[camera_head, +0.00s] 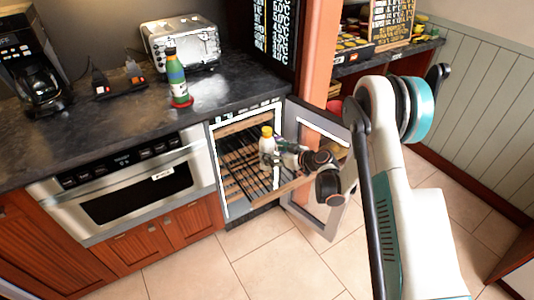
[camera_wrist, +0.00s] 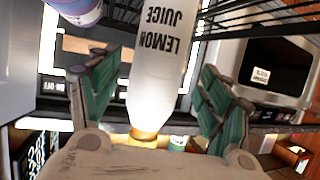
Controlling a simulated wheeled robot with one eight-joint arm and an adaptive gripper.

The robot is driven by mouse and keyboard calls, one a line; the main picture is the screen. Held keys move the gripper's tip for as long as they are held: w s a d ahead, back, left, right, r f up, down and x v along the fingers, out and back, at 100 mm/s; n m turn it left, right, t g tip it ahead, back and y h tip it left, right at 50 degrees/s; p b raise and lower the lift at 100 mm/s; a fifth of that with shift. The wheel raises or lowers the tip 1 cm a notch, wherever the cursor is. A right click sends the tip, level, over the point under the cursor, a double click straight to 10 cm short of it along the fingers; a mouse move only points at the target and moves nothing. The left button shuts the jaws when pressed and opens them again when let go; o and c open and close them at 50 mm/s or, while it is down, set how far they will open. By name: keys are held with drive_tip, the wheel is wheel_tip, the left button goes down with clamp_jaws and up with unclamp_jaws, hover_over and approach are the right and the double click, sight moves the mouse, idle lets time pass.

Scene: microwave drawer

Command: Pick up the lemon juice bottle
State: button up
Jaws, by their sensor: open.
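The lemon juice bottle (camera_head: 266,146) is white with a yellow cap. It stands upright on a wire rack inside the open cabinet. In the wrist view the lemon juice bottle (camera_wrist: 160,60) appears upside down, with its label readable and its cap low in the picture. My gripper (camera_head: 283,150) is at the right side of the bottle. In the wrist view my gripper (camera_wrist: 160,72) is open, with one green-padded finger on each side of the bottle. Small gaps show between the pads and the bottle. The bottle's base is cut off there.
The cabinet's glass door (camera_head: 318,213) stands open around my arm. Wire racks (camera_head: 238,165) fill the cabinet. A striped bottle (camera_head: 177,80) and a toaster (camera_head: 184,43) stand on the counter above.

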sight(266, 149)
drive_tip(key=b+x, duration=0.1)
drive_tip(key=x, duration=0.3)
drive_tip(key=shift+w+a+f+b, duration=0.1)
drive_tip(key=shift+w+f+b, duration=0.05)
drive_tip(key=shift+b, duration=0.25)
drive_tip(key=c, duration=1.6)
drive_tip(key=shift+c, duration=0.2)
drive_tip(key=shift+r, duration=0.25)
